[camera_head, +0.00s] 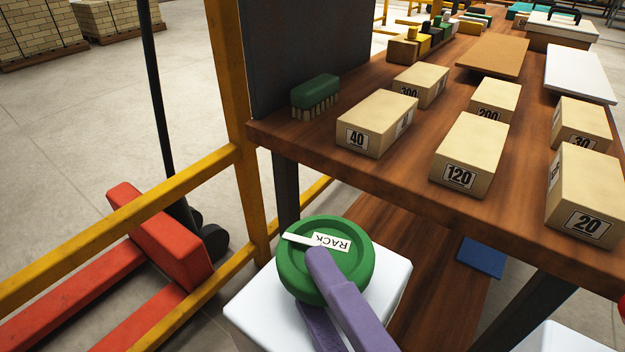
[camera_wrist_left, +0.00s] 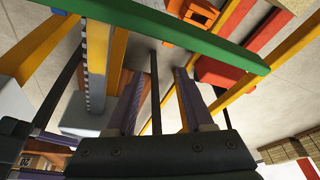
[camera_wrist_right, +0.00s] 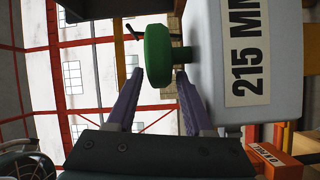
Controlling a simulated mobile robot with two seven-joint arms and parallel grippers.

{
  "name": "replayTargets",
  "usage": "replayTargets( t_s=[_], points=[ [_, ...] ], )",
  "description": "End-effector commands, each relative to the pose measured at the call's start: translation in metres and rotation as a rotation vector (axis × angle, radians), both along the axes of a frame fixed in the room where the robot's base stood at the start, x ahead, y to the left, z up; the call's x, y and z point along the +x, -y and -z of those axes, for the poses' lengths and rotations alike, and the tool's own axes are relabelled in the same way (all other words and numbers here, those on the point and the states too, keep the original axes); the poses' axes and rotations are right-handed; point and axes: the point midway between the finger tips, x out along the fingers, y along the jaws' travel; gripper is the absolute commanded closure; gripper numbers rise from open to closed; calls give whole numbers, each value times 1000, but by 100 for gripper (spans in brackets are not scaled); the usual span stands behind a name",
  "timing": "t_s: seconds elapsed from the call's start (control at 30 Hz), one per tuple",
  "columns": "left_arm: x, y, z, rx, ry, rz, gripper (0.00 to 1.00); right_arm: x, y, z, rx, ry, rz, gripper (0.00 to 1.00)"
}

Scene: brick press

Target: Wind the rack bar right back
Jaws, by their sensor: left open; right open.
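The green round knob (camera_head: 352,262) with a white RACK label and white pointer sits on a white housing (camera_head: 245,312) below the bench. My right gripper (camera_head: 314,283) is at the knob, one purple finger over its face and the other lower down. In the right wrist view, the knob (camera_wrist_right: 158,57) lies between the open fingertips (camera_wrist_right: 158,76), one before its face and one behind it near the shaft. I cannot tell whether they touch it. In the left wrist view, my left gripper (camera_wrist_left: 158,75) is open and empty near a toothed bar (camera_wrist_left: 96,65), which may be the rack bar.
The bench (camera_head: 400,172) holds several numbered blocks, including one marked 120 (camera_head: 468,155), and a green brush (camera_head: 315,96). A yellow rail (camera_head: 130,200) and red pallet truck (camera_head: 160,240) stand left. A green beam (camera_wrist_left: 170,42) crosses above the left fingers.

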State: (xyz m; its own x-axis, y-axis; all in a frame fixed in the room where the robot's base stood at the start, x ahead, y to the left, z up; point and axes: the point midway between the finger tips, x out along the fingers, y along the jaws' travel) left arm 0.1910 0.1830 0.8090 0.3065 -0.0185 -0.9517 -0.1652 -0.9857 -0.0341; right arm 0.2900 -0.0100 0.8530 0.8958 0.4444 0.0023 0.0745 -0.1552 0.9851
Motion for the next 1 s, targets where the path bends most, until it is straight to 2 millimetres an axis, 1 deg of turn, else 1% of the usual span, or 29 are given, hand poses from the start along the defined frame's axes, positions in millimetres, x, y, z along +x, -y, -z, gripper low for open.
replayTargets(
  t_s=[0.03,0.1,0.2,0.47,0.9,0.93,1.0],
  points=[
    [0,0,1,0,0,0,48,7,-3,0,2,1,0,48],
    [0,0,2,0,0,0,48,12,-6,0,2,1,0,48],
    [0,0,2,0,0,0,48,17,-8,0,1,0,0,48],
    [0,0,2,0,0,0,48,18,-9,0,0,-1,1,48],
    [0,0,2,0,0,0,48,18,-9,0,1,-2,1,98],
    [0,0,2,0,0,0,48,18,-9,0,1,-2,1,100],
    [0,0,2,0,0,0,48,18,-9,0,1,-2,1,100]
  ],
)
